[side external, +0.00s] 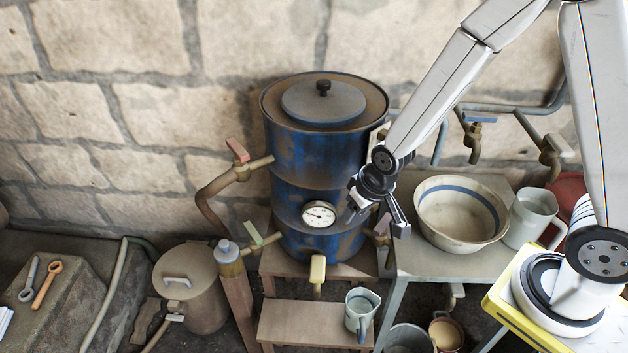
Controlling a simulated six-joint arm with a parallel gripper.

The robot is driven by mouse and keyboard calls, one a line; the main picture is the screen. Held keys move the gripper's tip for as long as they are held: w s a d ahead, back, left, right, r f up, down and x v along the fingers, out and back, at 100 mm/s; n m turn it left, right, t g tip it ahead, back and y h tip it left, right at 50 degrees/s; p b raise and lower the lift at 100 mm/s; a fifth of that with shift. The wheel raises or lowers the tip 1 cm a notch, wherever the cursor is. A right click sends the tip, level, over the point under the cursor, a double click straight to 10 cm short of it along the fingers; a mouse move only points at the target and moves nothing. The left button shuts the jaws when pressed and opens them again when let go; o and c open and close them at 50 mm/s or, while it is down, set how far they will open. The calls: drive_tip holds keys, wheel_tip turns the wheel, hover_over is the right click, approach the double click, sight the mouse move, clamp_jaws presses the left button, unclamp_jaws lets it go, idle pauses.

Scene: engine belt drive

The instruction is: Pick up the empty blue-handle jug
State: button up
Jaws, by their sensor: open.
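A small pale jug (361,303) with a blue handle stands upright on a low wooden bench at the bottom centre. Its handle points down toward the camera, and its inside looks empty, though it is small in the picture. My gripper (390,215) is open and appears empty. In the picture it is above the jug and slightly right, in front of the blue drum's right side and left of the bowl. It is apart from the jug.
A blue drum (310,160) with a gauge stands behind the bench (285,322). A large bowl (460,215) and a larger pale jug (530,217) stand on the table at right. A yellow-handled tap (318,270) juts out left of the small jug. A bucket (408,339) is at lower right.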

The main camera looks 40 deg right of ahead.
drive_tip(key=w+a+f+m+t, duration=0.1)
drive_tip(key=w+a+f, duration=0.1)
drive_tip(key=a+f, duration=0.35)
drive_tip(key=w+a+f, duration=0.1)
drive_tip(key=a+f, duration=0.1)
drive_tip(key=f, duration=0.7)
drive_tip(key=m+t+h, duration=0.3)
drive_tip(key=m+t, duration=0.1)
hover_over(360, 319)
drive_tip(key=w+a, duration=0.2)
drive_tip(key=a, duration=0.5)
wheel_tip(360, 319, down, 20)
drive_tip(key=s+d+f+m+t+h, duration=0.1)
drive_tip(key=s+d+m+t+h, duration=0.1)
drive_tip(key=s+d+h, duration=0.4)
drive_tip(key=s+d, duration=0.1)
drive_tip(key=d, duration=0.1)
drive_tip(key=shift+d+f+m, duration=0.3)
drive_tip(key=shift+f, duration=0.05)
drive_tip(key=shift+d, duration=0.1)
drive_tip(key=shift+x, duration=1.15)
drive_tip(key=shift+f, duration=0.1)
